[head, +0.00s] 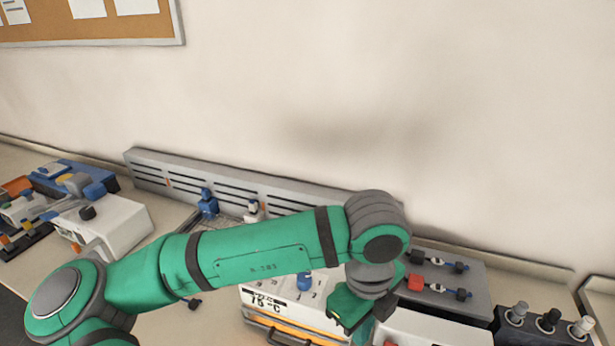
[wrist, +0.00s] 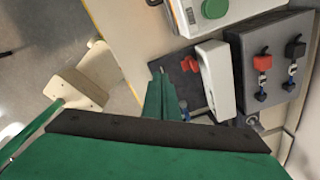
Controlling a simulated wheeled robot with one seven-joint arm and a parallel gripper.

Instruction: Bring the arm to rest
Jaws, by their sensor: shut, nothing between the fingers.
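My green arm (head: 255,262) reaches across the bench from the lower left and bends down at a grey wrist joint in the head view. My gripper (wrist: 162,88) points down over the bench area in the wrist view, its fingers together with nothing between them. In the wrist view a small white unit (wrist: 216,78) with a red knob (wrist: 190,63) is close to the right of the fingers.
A grey panel (head: 458,268) with red and black switches stands right of the wrist; it also shows in the wrist view (wrist: 270,65). Several knobs (head: 548,320) stand at the far right. A slotted grey rack (head: 160,165) runs along the wall. A white machine (head: 115,220) is at left.

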